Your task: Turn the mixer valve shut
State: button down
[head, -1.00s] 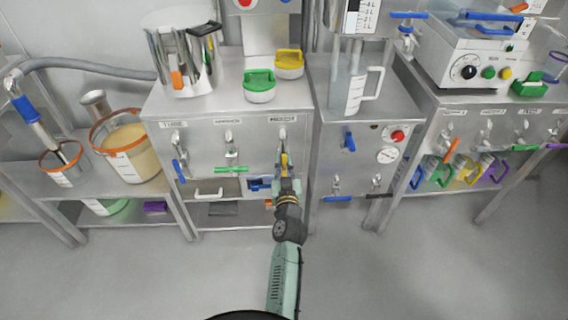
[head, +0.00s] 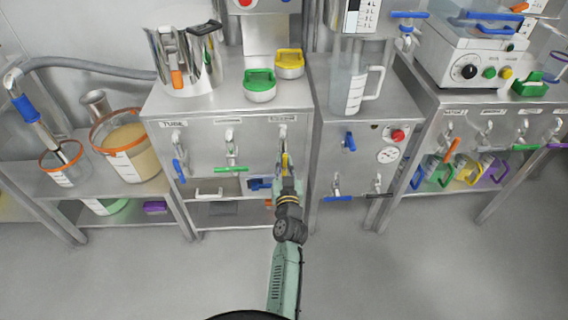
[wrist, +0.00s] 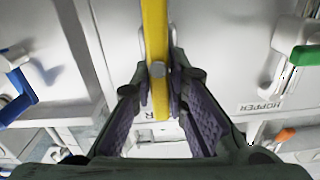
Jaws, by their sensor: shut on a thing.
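The mixer valve's yellow lever handle (head: 285,161) hangs at the right end of a row of valves on the front of the steel cabinet. It points down, roughly upright in the head view. My gripper (head: 287,179) is at its lower part. In the wrist view, the yellow handle (wrist: 156,38) runs between the two fingers of my gripper (wrist: 160,78), which is shut on it. The label behind it is mostly hidden; one letter R shows.
Left of it is the hopper valve's green handle (head: 231,169), set crosswise, then a blue handle (head: 179,170) pointing down. The floor (head: 180,275) in front is clear.

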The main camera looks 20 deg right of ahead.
jog(key=shift+d+m, duration=0.25)
jog(key=shift+m, duration=0.05)
jog(key=shift+s+d+f+m, duration=0.1)
jog(key=shift+d+f+m, duration=0.15)
jog(key=shift+m, duration=2.5)
jog(key=shift+s+d+f+m, duration=0.15)
jog(key=shift+d+f+m, duration=0.15)
jog(key=shift+m, duration=2.4)
jog(key=shift+s+d+f+m, duration=0.1)
jog(key=shift+d+f+m, duration=0.15)
jog(key=shift+m, duration=2.5)
jog(key=c, duration=1.9)
grip_release()
jog(key=shift+f, duration=0.1)
jog(key=o, duration=0.4)
jog(key=shift+w+a, duration=0.1)
jog(key=shift+a, duration=0.05)
jog(key=shift+c, duration=0.2)
